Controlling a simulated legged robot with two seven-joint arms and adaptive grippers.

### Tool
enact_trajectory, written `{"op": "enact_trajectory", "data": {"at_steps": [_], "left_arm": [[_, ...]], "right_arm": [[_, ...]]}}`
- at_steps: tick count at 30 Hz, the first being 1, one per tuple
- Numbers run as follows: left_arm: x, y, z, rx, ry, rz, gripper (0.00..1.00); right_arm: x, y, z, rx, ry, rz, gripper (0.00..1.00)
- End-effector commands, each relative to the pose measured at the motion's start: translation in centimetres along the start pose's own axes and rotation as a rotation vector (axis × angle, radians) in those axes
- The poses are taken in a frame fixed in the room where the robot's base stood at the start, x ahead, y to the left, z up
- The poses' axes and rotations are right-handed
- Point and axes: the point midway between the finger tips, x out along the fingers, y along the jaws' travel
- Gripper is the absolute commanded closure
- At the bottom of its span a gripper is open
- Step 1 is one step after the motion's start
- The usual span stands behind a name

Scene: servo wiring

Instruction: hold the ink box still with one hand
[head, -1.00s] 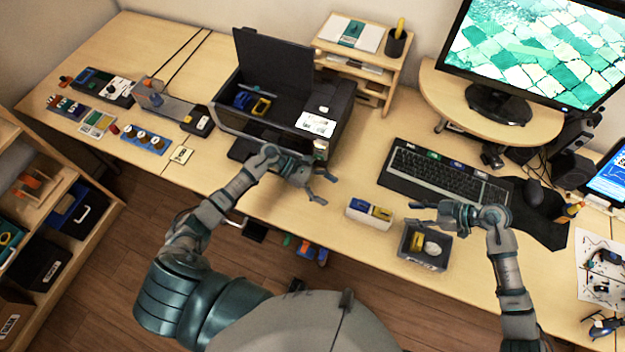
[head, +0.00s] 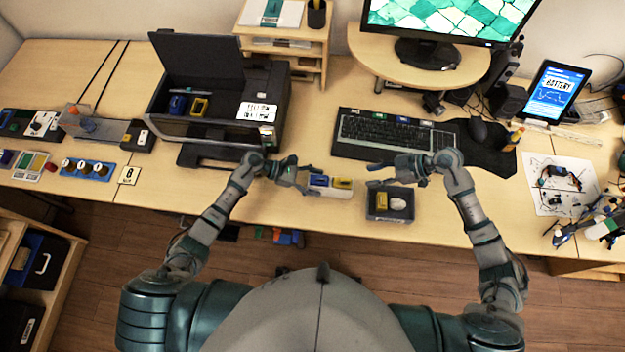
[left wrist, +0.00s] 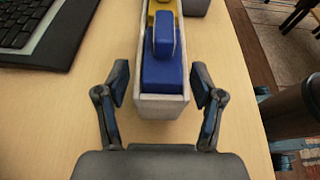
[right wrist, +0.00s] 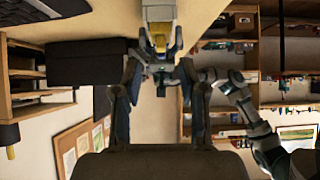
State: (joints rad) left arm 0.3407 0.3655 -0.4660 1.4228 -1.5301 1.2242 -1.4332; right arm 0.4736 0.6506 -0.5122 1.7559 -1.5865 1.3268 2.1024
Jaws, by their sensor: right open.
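The ink box (head: 330,192) is a small white box holding a blue and a yellow cartridge, upright on the desk near its front edge. In the left wrist view the ink box (left wrist: 160,106) lies between the fingers of my left gripper (left wrist: 160,82), with narrow gaps showing on both sides. My left gripper (head: 304,178) is open around the box's left end in the head view. My right gripper (head: 378,172) is open and empty to the right of the box. The right wrist view shows the ink box (right wrist: 158,14) ahead of my right fingers (right wrist: 158,70).
A dark tray (head: 376,214) with a yellow and a white item stands right of the ink box. The open printer (head: 270,90) stands behind left, the keyboard (head: 395,138) behind right. The desk front edge is close. A drawing sheet (head: 560,185) lies at right.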

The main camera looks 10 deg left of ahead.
Motion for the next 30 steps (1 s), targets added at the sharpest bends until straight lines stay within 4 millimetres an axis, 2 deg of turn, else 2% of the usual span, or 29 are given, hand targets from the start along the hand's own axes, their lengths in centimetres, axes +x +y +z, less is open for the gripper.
{"op": "enact_trajectory", "data": {"at_steps": [1,5,6,7,9,14,17,30], "left_arm": [[0.0,0.0,0.1,0.001,0.0,0.0,0.53],[0.0,0.0,0.0,0.0,-0.001,0.0,0.85],[-0.1,0.0,0.0,0.0,-0.002,-0.001,0.89],[-0.1,0.0,0.0,0.0,-0.002,-0.001,0.89],[-0.1,0.0,-0.1,0.0,-0.002,-0.001,0.89],[-0.3,0.0,-0.1,0.0,-0.004,-0.001,0.89],[-0.3,0.0,-0.1,0.0,-0.003,-0.001,0.89],[-0.1,0.0,-0.1,0.0,-0.001,-0.001,0.89]], "right_arm": [[0.0,0.0,0.1,0.001,0.0,0.0,0.58],[0.0,0.0,0.0,0.001,-0.001,0.0,0.58],[0.1,0.0,-0.1,0.001,-0.002,0.0,0.58],[0.1,0.0,-0.1,0.001,-0.002,0.0,0.56],[0.1,0.0,-0.1,-0.007,-0.003,-0.001,0.4],[0.3,0.0,-0.8,-0.165,-0.024,-0.013,0.4],[0.5,-0.1,-1.6,-0.401,-0.051,-0.037,0.4],[0.4,-0.1,-5.1,-1.821,-0.148,-0.299,0.4]]}}
